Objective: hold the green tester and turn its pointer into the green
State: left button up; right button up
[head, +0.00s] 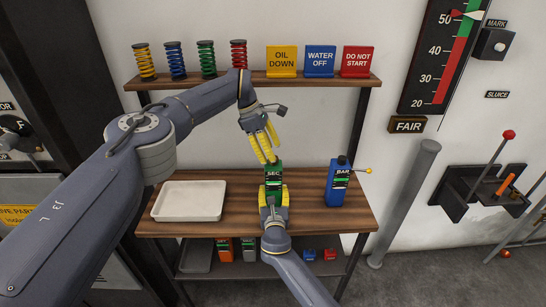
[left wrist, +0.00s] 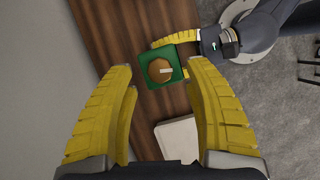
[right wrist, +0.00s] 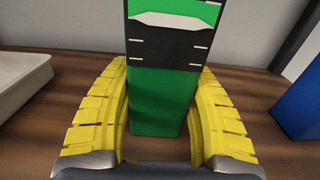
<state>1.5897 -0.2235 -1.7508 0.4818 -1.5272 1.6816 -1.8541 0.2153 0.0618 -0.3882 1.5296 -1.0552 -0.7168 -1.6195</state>
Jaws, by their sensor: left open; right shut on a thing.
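The green tester (head: 273,180), labelled SEC, stands upright on the wooden table. My right gripper (head: 273,205) is shut around its lower body; in the right wrist view the yellow fingers (right wrist: 165,115) flank the green tester (right wrist: 160,95), whose dark face carries white marks and a pale pointer (right wrist: 175,20). My left gripper (head: 268,150) is open just above the tester. In the left wrist view the green top (left wrist: 150,82) with a round brass knob (left wrist: 160,70) lies between and beyond the open left fingers (left wrist: 165,95), apart from them.
A blue tester (head: 339,185) labelled BAR, with a yellow-tipped lever, stands to the right. A white tray (head: 190,201) lies to the left. The upper shelf (head: 255,82) holds springs and signs. Orange and grey testers stand on the lower shelf (head: 300,264).

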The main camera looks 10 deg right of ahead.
pick_arm(q)
jog(key=v, duration=0.9)
jog(key=shift+r, duration=0.15)
